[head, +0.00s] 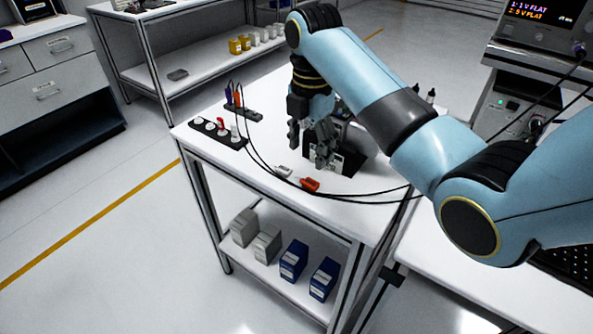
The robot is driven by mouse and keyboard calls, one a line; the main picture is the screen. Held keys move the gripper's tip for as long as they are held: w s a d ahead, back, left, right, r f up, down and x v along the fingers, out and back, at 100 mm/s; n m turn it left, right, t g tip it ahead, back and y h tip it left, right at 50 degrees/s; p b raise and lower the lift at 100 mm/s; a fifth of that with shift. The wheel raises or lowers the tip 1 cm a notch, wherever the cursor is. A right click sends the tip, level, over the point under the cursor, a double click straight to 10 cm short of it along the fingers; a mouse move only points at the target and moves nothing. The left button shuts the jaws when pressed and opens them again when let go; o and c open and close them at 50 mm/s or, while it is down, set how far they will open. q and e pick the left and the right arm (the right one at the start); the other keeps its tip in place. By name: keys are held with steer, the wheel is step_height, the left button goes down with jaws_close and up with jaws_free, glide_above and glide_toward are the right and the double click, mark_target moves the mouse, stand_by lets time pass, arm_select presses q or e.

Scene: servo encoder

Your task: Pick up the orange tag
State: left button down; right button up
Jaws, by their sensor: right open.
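An orange tag (310,185) lies on the white top of the cart (262,188), near its front edge. A white tag (284,171) lies just to its left. My right gripper (308,150) hangs above the cart behind the two tags, fingers pointing down. It is open, and I see nothing held between its fingers. It is apart from the orange tag, which is in full view. The gripper covers part of a dark device (350,150) with a plate on its front. My left gripper is not in view.
A black strip (217,136) with several knobs or plugs sits at the cart's left, with a smaller black strip (243,111) behind it. Black cables loop across the cart top beside the tags. Grey and blue boxes (293,262) stand on the lower shelf.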

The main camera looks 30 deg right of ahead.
mark_target(308, 185)
step_height(308, 185, down, 4)
steer(key=shift+s+r+n, duration=0.1)
steer(key=shift+n, duration=0.2)
steer(key=shift+f, duration=0.45)
step_height(308, 185, down, 4)
steer(key=shift+d+f, duration=0.1)
steer(key=shift+f, duration=0.1)
steer(key=shift+w+f, duration=0.25)
steer(key=shift+f, duration=0.25)
steer(key=shift+c, duration=1.1)
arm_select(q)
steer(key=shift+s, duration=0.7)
arm_select(e)
steer(key=c, duration=0.7)
